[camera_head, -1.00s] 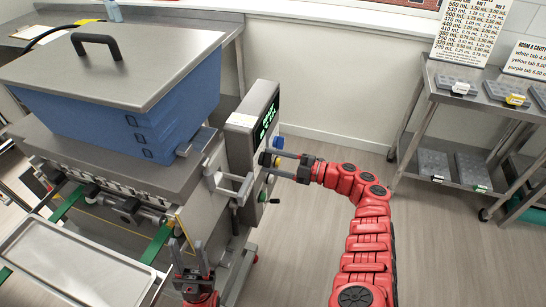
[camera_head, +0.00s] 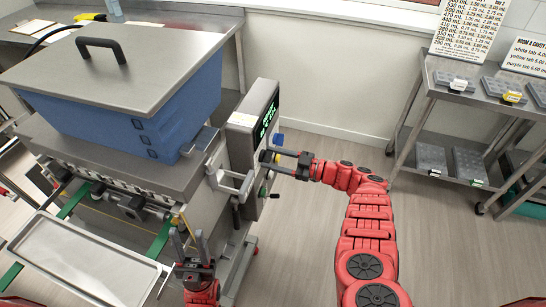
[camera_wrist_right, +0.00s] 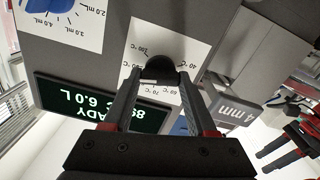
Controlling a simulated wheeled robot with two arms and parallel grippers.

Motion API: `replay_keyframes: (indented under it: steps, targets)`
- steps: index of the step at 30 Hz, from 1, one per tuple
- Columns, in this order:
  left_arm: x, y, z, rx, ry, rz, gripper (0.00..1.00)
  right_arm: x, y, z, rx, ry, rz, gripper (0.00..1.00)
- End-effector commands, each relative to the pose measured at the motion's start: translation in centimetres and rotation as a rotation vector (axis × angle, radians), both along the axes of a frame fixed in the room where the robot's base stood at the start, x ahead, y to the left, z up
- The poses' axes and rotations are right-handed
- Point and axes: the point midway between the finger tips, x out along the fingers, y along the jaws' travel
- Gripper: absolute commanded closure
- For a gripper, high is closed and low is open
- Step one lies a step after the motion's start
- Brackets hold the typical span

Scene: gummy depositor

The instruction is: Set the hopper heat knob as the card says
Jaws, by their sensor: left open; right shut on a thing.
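The hopper heat knob (camera_wrist_right: 160,68) is black and sits on a white dial plate (camera_wrist_right: 140,42) marked in °C, seen upside down in the right wrist view. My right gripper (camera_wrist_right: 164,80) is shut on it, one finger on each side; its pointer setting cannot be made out. In the head view my right gripper (camera_head: 276,160) reaches the side of the control panel (camera_head: 240,140) from the right. My left gripper (camera_head: 187,236) is open and empty, pointing up in front of the machine. Which card gives the heat setting cannot be told.
The blue hopper (camera_head: 150,115) has a grey lid. A lit green display (camera_wrist_right: 100,103) and a blue mL knob (camera_wrist_right: 65,8) flank the heat knob. A metal tray (camera_head: 90,262) lies in front. A cart (camera_head: 440,88) with molds and printed cards stands right; floor between is clear.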

Motion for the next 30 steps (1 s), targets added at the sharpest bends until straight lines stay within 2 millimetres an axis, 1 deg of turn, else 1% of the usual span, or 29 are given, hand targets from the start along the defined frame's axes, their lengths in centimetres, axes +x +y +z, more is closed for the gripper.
replay_keyframes:
  steps: [7,20,21,25,26,30]
  targets:
    - [0.0,0.0,0.15,0.0,0.0,0.0,0.56,-0.01,-0.07,-0.09,0.016,0.054,-0.001,0.98]
    - [0.0,0.0,0.15,0.0,0.0,0.0,0.56,-0.02,-0.08,-0.13,0.018,0.061,0.0,0.98]
    - [0.0,0.0,0.15,0.0,0.0,0.0,0.56,-0.03,-0.07,-0.15,0.018,0.061,0.0,0.37]
    - [0.0,0.0,0.15,0.0,0.0,0.0,0.56,-0.01,-0.06,-0.1,0.017,0.06,0.0,0.14]
    - [0.0,0.0,0.16,0.0,0.0,0.0,0.56,-0.02,-0.04,-0.09,0.018,0.059,0.0,0.12]
    - [0.0,0.0,0.16,0.0,0.0,0.0,0.56,-0.02,-0.04,-0.06,0.018,0.059,0.0,0.12]
